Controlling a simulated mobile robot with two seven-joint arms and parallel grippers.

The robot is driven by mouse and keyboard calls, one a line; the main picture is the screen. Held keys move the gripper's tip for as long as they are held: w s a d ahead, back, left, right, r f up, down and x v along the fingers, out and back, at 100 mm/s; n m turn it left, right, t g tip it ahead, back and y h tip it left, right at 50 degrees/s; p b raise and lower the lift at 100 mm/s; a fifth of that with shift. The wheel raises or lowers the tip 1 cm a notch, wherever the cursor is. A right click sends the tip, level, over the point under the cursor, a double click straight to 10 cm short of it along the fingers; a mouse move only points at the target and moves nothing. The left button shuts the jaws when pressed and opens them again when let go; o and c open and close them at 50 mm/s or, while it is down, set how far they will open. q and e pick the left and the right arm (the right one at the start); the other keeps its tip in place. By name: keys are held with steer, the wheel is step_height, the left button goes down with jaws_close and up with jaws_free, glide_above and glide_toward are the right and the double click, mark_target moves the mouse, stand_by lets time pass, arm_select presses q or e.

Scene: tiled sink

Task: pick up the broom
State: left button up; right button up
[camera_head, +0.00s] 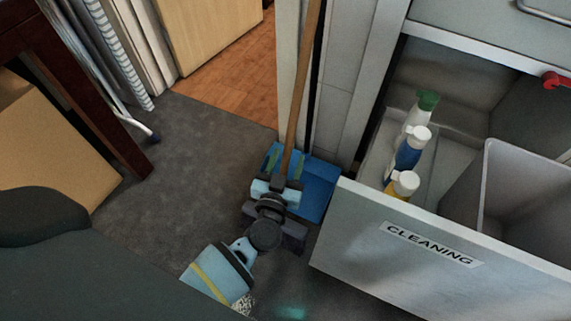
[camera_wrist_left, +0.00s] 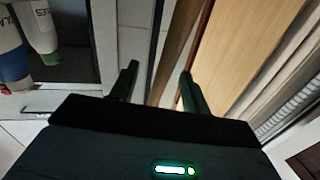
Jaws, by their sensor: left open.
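The broom has a long brown wooden handle (camera_head: 302,75) that leans nearly upright against the light cabinet edge. Its lower end is hidden behind my left gripper (camera_head: 284,167). In the left wrist view, the broom handle (camera_wrist_left: 180,45) runs slantwise through the gap between the two fingers of my left gripper (camera_wrist_left: 157,88). The fingers are apart, with clear room on both sides of the handle. I cannot tell how deep the handle sits between them. A blue dustpan (camera_head: 319,190) is behind and to the right of my left gripper. My right gripper is not in view.
An open drawer labelled CLEANING (camera_head: 430,250) juts out at the right, holding several bottles (camera_head: 408,155) and a grey bin (camera_head: 520,195). A dark wooden table leg (camera_head: 110,130) and a cardboard box (camera_head: 50,140) stand left. Grey floor (camera_head: 200,150) lies clear between.

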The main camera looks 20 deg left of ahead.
mark_target(286, 152)
arm_select(q)
steer(key=shift+w+a+r+b, duration=0.1)
steer(key=shift+w+a+b, duration=0.25)
steer(key=shift+w, duration=0.5)
steer(key=shift+w+a+f+b, duration=0.1)
steer(key=shift+w+a+b, duration=0.1)
steer(key=shift+w+b, duration=0.5)
steer(key=shift+w+a+r+b, duration=0.1)
steer(key=shift+w+a+b, duration=0.15)
steer(key=shift+w, duration=1.1)
steer(key=shift+r, duration=0.1)
jaws_close()
